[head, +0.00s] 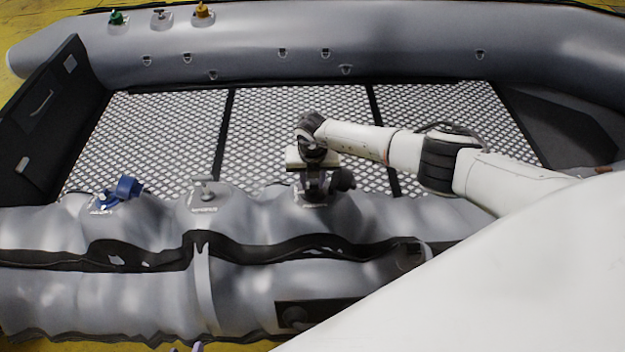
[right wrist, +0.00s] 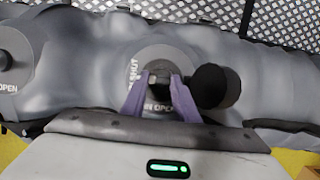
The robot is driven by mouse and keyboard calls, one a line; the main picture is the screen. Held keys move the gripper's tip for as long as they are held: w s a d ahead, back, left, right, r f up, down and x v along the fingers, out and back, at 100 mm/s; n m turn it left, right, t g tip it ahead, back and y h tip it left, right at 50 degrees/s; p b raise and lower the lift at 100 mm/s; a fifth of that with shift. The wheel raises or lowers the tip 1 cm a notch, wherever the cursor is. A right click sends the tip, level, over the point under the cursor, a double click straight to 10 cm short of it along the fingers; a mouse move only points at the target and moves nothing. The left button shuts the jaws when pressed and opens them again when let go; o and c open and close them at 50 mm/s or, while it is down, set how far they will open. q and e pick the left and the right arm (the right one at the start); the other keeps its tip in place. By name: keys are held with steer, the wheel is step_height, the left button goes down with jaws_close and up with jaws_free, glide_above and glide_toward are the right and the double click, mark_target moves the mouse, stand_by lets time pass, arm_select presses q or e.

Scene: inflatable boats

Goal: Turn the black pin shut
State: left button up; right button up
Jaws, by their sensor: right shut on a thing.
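The black pin (right wrist: 157,84) stands in a round grey valve on the near tube, with "SHUT" and "OPEN" lettering around it. My right gripper (right wrist: 160,82) is shut on the pin, one purple finger on each side. In the head view, the right gripper (head: 314,188) comes down over this valve and mostly hides the pin. A round black cap (right wrist: 215,87) sits right beside the valve; it also shows in the head view (head: 344,180).
A grey valve (head: 204,190) and a blue valve (head: 124,190) sit further left on the near tube (head: 255,215). Green (head: 117,18), grey (head: 161,18) and orange (head: 202,11) valves stand on the far tube. The patterned boat floor (head: 165,130) is clear.

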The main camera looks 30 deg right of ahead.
steer(key=o, duration=0.9)
arm_select(q)
steer(key=shift+s+f, duration=0.1)
steer(key=shift+s, duration=0.15)
arm_select(e)
steer(key=shift+o, duration=0.8)
steer(key=shift+r, duration=0.3)
arm_select(q)
steer(key=r+p, duration=0.1)
steer(key=p, duration=0.1)
steer(key=r+p, duration=0.1)
steer(key=shift+w+a+r, duration=0.2)
steer(key=shift+w+r, duration=0.05)
steer(key=shift+r, duration=0.05)
arm_select(e)
step_height(320, 180, up, 10)
steer(key=s, duration=0.1)
steer(key=shift+s+a+f, duration=0.2)
steer(key=shift+s+a, duration=0.2)
arm_select(q)
steer(key=shift+s+f, duration=0.1)
steer(key=shift+s, duration=0.1)
